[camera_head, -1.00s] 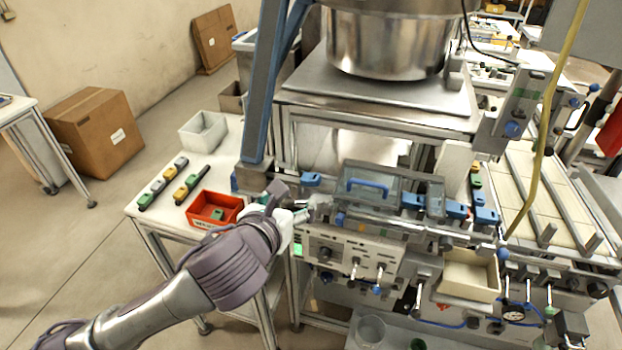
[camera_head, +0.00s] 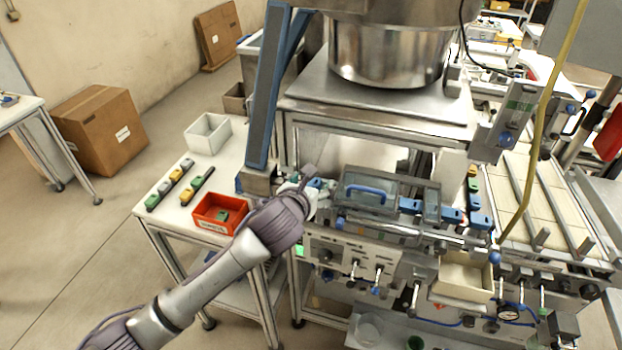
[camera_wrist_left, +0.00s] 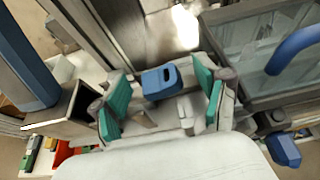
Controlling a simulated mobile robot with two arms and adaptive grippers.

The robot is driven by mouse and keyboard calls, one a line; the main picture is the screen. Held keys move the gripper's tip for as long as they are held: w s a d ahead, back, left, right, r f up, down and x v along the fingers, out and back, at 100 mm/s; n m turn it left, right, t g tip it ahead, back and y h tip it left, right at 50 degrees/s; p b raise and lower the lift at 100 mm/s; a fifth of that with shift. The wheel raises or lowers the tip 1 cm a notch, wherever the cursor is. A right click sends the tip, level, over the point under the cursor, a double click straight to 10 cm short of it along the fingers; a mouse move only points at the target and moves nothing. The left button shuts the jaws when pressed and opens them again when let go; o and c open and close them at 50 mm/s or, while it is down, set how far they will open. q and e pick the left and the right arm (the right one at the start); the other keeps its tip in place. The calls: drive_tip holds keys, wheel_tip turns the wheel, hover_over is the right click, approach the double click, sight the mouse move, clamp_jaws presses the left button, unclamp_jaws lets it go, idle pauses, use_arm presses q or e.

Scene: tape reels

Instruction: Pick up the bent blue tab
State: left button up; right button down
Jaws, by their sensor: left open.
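A blue tab (camera_wrist_left: 160,82) with a dark slot in its face shows in the left wrist view, on the machine's track. I cannot tell from here whether it is bent. My left gripper (camera_wrist_left: 161,93) is open, with one teal finger pad on each side of the tab and visible room between pads and tab. In the head view my left gripper (camera_head: 314,186) is at the left end of the machine's track, beside the clear-lidded box, and largely covers the tab there. My right gripper is not in view.
The clear-lidded box with a blue handle (camera_head: 367,192) stands just right of my gripper. A blue-grey post (camera_head: 268,90) rises close on the left. More blue tabs (camera_head: 451,214) sit along the track to the right. A red bin (camera_head: 205,225) is on the white side table.

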use_arm(q)
drive_tip(key=shift+w+d+f, duration=0.1)
drive_tip(key=shift+w+f, duration=0.05)
drive_tip(key=shift+w, duration=0.15)
drive_tip(key=c, duration=0.8)
